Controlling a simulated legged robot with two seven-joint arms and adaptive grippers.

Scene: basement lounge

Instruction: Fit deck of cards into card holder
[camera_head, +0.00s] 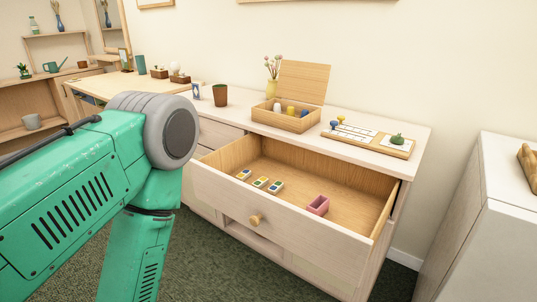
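An open drawer (285,226) juts out of the pale wooden dresser (250,104). Inside it, three small blocks with coloured faces, which look like card decks, lie in a row: a left one (244,175), a middle one (261,183) and a right one (276,187). A small pink open-topped box (318,206), which looks like the card holder, sits to their right near the drawer front. My green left arm fills the left side, bent at the elbow. Its gripper is below the picture. My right arm and gripper are not in view.
On the dresser top stand an open wooden box (287,121) with game pieces, a wooden tray (398,150), a brown cup (220,96) and a vase (271,88). A grey-white cabinet (470,225) stands at right. The back of the drawer floor is bare.

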